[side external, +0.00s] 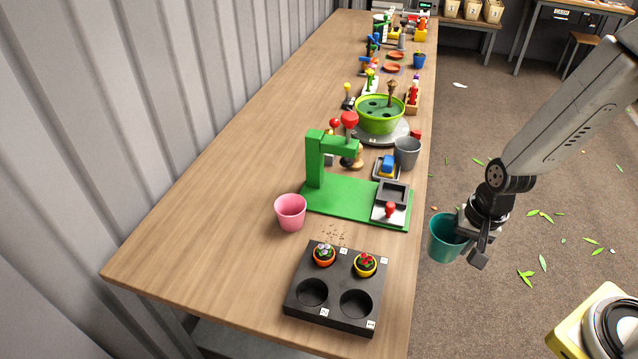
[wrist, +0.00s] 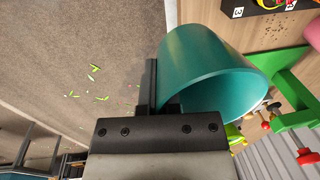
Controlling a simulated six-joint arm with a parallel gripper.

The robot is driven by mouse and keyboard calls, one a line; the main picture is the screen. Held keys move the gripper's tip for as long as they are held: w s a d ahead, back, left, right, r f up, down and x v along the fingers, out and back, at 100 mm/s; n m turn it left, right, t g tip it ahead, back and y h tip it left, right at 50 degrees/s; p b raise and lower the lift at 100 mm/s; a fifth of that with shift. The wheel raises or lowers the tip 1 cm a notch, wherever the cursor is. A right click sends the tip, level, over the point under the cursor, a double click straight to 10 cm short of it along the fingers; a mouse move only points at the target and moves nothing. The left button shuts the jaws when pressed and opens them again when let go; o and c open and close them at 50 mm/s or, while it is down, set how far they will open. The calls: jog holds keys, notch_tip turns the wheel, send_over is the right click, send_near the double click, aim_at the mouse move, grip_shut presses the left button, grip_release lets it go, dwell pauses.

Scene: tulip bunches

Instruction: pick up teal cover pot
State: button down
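The teal cover pot (side external: 443,240) hangs in the air just off the right edge of the table, above the floor, in the side view. My gripper (side external: 468,244) is shut on its right side. In the wrist view the teal pot (wrist: 205,62) lies tilted across the picture, its open mouth toward the lower right. One dark finger of my gripper (wrist: 160,90) shows along the pot's left side; the other finger is hidden.
On the wooden table (side external: 210,240) stand a black tray (side external: 333,290) with two small potted plants, a pink pot (side external: 290,212), a green press stand (side external: 340,198), a grey pot (side external: 407,152) and a lime bowl (side external: 380,115). The table's left part is clear.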

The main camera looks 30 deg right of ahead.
jog(key=shift+s+r, duration=0.3)
jog(key=shift+s, duration=0.3)
jog(key=shift+w, duration=0.15)
dwell(0.8)
jog(key=w+a, duration=0.6)
jog(key=w, duration=0.4)
jog(key=w+a+f, duration=0.1)
jog(key=w+a, duration=0.5)
jog(key=w, duration=0.4)
jog(key=w+a, duration=0.6)
jog(key=w, duration=0.5)
jog(key=shift+a+f, duration=0.2)
jog(key=shift+f, duration=0.2)
jog(key=shift+f, duration=2)
